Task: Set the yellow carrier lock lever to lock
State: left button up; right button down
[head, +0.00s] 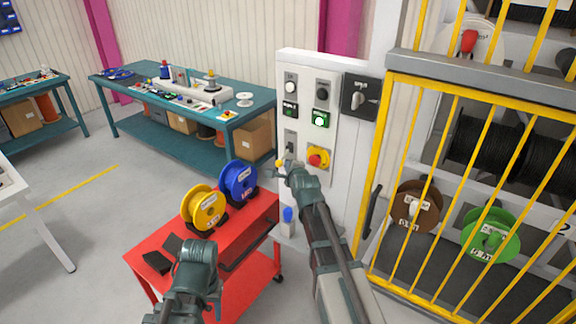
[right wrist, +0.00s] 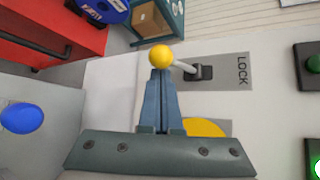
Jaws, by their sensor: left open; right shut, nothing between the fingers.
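The lock lever shows in the right wrist view as a yellow ball knob (right wrist: 161,55) on a thin metal rod. The rod comes out of a dark slot in a grey plate (right wrist: 225,72) marked LOCK. The ball points away from the LOCK word, and in the head view it hangs low on its plate (head: 290,143). My right gripper (right wrist: 160,76) is shut and empty, its fingertips right at the ball; I cannot tell whether they touch it. It also shows at the panel in the head view (head: 284,170). My left gripper (head: 195,262) is open over the red cart, its fingers mostly hidden.
The white panel (head: 338,150) carries buttons, a dark rotary switch (head: 360,97) and a red-yellow stop knob (head: 318,158) near my right gripper. The red cart (head: 150,252) holds yellow and blue reels. A yellow cage (head: 378,150) stands right.

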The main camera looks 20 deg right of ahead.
aim_at(281, 160)
jog(key=r+m+g+y+p, duration=0.1)
jog(key=p, duration=0.2)
jog(key=r+m+g+y+p, duration=0.1)
jog(key=p, duration=0.2)
jog(key=r+m+g+y+p, duration=0.1)
jog(key=r+g+p, duration=0.1)
jog(key=p, duration=0.2)
jog(key=shift+s+a+y, duration=0.2)
jog(key=shift+a+y, duration=0.1)
dwell(0.5)
jog(key=shift+r+p, duration=0.75)
jog(key=shift+p, duration=0.2)
jog(key=shift+d+f, duration=0.1)
